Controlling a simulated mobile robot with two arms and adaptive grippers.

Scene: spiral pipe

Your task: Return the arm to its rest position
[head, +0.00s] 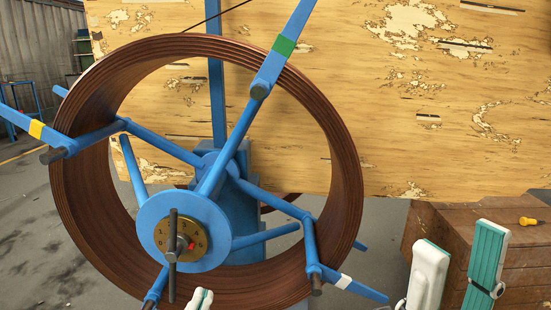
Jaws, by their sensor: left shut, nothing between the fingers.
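My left gripper (201,297) shows only as white and green fingertips at the bottom edge. The tips are together, with nothing seen between them. They are just right of the dial's dark handle in the picture; I cannot tell the depth gap. My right gripper (460,234) is at the lower right, with two white and teal fingers spread apart and nothing between them. The rest of both arms is out of view. A large brown spiral pipe coil (347,190) stands upright around a blue spoked frame (232,150). A brass dial (189,237) with a dark handle (172,255) sits at its hub.
Blue frame arms with yellow (36,129), green (284,45) and white (344,281) bands reach out past the coil. A wooden crate (425,225) bears a yellow-handled tool (528,221) behind my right gripper. A worn wooden panel (450,120) fills the back.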

